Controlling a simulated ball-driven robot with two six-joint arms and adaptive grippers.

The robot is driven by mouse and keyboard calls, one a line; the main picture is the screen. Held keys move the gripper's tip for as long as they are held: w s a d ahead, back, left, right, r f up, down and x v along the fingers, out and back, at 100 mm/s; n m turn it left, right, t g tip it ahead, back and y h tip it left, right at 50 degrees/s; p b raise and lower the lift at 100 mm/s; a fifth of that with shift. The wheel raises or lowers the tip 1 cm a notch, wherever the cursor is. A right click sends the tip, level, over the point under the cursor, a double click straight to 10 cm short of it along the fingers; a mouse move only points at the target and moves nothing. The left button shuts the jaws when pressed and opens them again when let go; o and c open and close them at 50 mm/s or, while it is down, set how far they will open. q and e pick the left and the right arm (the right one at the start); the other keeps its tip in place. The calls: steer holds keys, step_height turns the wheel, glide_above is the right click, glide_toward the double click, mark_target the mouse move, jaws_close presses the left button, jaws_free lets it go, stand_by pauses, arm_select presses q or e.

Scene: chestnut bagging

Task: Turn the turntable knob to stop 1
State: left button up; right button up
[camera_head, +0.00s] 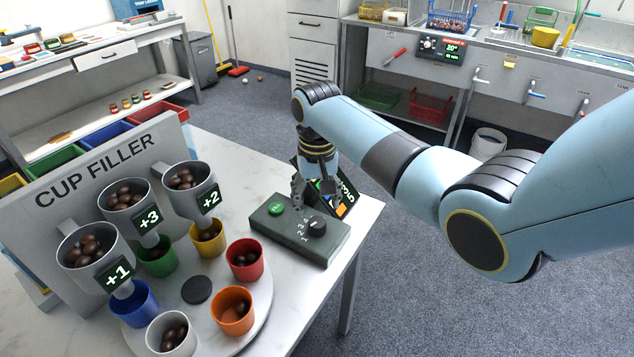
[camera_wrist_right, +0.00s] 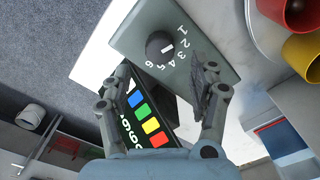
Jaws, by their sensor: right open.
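The black turntable knob (camera_head: 317,226) sits on a dark green control box (camera_head: 275,232) at the table's right side. In the right wrist view the knob (camera_wrist_right: 159,46) has a white mark, and numbers 1 to 6 are printed around one side. The mark points toward the low or middle numbers; I cannot tell exactly which. My right gripper (camera_head: 312,199) is open above the box, just behind the knob. In the wrist view its fingers (camera_wrist_right: 160,82) are apart and empty, short of the knob. The round turntable (camera_head: 262,312) carries several coloured cups. My left gripper is out of view.
A green button (camera_head: 276,209) is on the same box. A dark card with coloured squares (camera_wrist_right: 125,121) stands beside the box, close to my fingers. The cup filler panel (camera_head: 60,186) and its chestnut hoppers stand left. A red cup (camera_head: 240,272) is the nearest cup to the box.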

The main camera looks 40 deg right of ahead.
mark_target(317, 221)
step_height(317, 221, up, 6)
stand_by(0.6)
